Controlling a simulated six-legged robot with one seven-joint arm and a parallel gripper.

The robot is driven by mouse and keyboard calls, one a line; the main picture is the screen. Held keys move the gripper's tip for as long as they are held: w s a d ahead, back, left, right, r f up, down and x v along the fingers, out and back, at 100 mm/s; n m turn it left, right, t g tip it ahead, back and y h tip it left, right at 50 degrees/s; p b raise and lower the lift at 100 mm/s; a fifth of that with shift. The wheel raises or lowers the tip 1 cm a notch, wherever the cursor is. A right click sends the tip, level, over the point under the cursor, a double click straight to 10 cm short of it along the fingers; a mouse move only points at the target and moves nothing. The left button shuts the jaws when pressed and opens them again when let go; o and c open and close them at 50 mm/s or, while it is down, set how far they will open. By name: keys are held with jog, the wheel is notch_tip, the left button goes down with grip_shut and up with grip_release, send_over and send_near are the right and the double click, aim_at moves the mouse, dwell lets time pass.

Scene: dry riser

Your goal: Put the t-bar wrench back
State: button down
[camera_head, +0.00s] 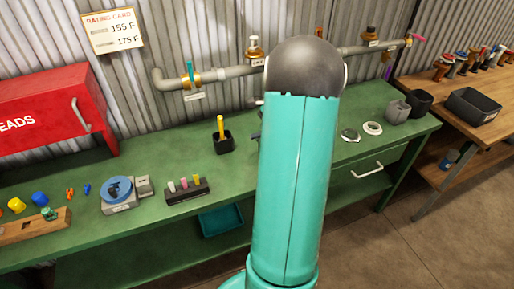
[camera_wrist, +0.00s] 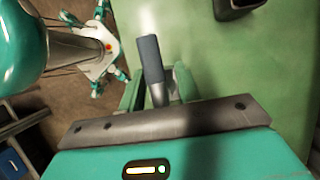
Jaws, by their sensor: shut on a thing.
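My gripper (camera_wrist: 158,88) shows in the wrist view, its teal fingers closed on a grey tool that looks like the t-bar wrench (camera_wrist: 151,58). In the head view my arm hides the gripper and the wrench. A small black holder (camera_head: 222,143) with a yellow-handled tool (camera_head: 220,126) stands on the bench left of my arm.
A red cabinet (camera_head: 55,108) stands at the bench's left. A blue round dial device (camera_head: 118,192) and a small rack (camera_head: 187,190) stand near the front. Pipes with valves (camera_head: 253,48) run along the wall. Grey and black cups (camera_head: 398,111) stand at the right end.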

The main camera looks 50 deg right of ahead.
jog(key=shift+w+d+f, duration=0.1)
jog(key=shift+w+f, duration=0.4)
jog(key=shift+f, duration=0.55)
jog(key=shift+w+a+f, duration=0.1)
jog(key=shift+w+f, duration=0.35)
jog(key=shift+f, duration=0.55)
jog(key=shift+w+d+f, duration=0.1)
jog(key=shift+w+f, duration=0.4)
jog(key=shift+f, duration=0.55)
jog(key=shift+f, duration=0.2)
jog(key=c, duration=1)
grip_release()
